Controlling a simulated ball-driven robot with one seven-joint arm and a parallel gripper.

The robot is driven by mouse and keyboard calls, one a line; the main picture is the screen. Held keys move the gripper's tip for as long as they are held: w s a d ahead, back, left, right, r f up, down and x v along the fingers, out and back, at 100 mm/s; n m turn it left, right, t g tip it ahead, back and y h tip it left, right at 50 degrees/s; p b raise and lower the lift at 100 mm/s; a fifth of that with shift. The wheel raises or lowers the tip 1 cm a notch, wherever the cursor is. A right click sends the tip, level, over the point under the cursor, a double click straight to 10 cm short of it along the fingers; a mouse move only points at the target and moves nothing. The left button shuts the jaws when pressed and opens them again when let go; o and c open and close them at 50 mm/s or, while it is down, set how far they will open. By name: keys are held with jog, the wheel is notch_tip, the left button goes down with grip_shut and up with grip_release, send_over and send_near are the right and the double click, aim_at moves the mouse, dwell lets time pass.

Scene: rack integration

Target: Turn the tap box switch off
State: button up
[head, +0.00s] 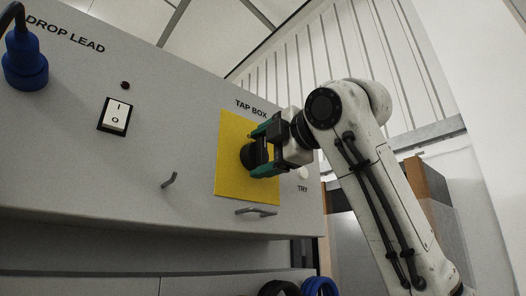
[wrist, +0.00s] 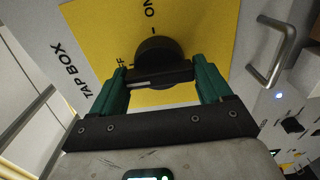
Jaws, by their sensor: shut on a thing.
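The tap box switch is a round black rotary knob (head: 248,155) on a yellow plate (head: 231,178) under the label TAP BOX. In the wrist view the knob (wrist: 158,48) shows with a crosswise black grip bar that bears a pale line. ON is printed on the plate above the knob, and an OFF label at its left is partly hidden. My gripper (head: 263,151) has its two green fingers on either side of the grip bar, shut on it. In the wrist view my gripper (wrist: 162,80) spans the bar.
A white rocker switch (head: 116,116) and a blue plug (head: 25,66) are further left. A pale TRY button (head: 303,174) is at the right.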

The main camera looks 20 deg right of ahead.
jog(key=shift+f, duration=0.15)
jog(key=o, duration=1)
jog(key=shift+c, duration=0.2)
jog(key=b+v, duration=0.4)
jog(key=v, duration=0.6)
jog(key=shift+s, duration=0.4)
jog(key=shift+d, duration=0.1)
